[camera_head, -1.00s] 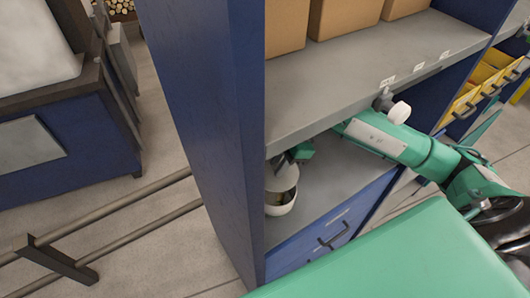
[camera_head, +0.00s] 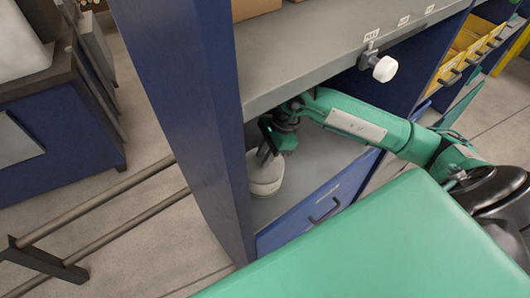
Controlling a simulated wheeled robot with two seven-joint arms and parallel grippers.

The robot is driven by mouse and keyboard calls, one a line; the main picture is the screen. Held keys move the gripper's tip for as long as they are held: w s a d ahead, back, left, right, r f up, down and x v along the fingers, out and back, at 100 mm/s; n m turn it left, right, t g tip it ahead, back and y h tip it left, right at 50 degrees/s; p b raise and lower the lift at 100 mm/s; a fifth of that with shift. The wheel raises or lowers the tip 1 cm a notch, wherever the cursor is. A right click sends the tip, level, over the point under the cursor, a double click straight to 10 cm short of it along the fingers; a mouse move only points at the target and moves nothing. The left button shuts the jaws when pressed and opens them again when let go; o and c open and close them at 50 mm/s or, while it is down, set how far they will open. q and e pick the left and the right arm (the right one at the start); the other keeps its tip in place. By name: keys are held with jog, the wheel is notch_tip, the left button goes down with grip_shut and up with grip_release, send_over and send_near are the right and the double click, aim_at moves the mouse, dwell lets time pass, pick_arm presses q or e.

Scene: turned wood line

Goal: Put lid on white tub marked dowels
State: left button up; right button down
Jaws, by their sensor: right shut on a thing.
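The white tub (camera_head: 266,189) stands on the lower grey shelf, just inside the blue upright panel. My right gripper (camera_head: 266,157) reaches in under the upper shelf and points down over the tub. It is shut on the pale lid (camera_head: 265,172), which is at the top of the tub and covers its mouth in this view. I cannot tell whether the lid is fully seated. No marking on the tub is readable. The panel's edge is close to the left side of the tub. My left gripper is not in view.
The upper grey shelf (camera_head: 310,50) overhangs my right arm, and a white round knob (camera_head: 385,68) sticks out at its front edge. The blue panel (camera_head: 188,110) stands close on the left. A drawer front (camera_head: 318,208) lies below the tub's shelf. Rails (camera_head: 110,216) run across the floor.

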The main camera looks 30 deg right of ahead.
jog(key=shift+b, duration=0.75)
dwell(1.1)
dwell(0.4)
jog(key=shift+f+b, duration=0.15)
jog(key=shift+b, duration=0.65)
dwell(0.7)
jog(key=shift+s+d+f, duration=0.1)
dwell(0.4)
jog(key=c, duration=0.7)
grip_release()
jog(key=shift+d+f+b, duration=0.15)
jog(key=shift+b, duration=0.2)
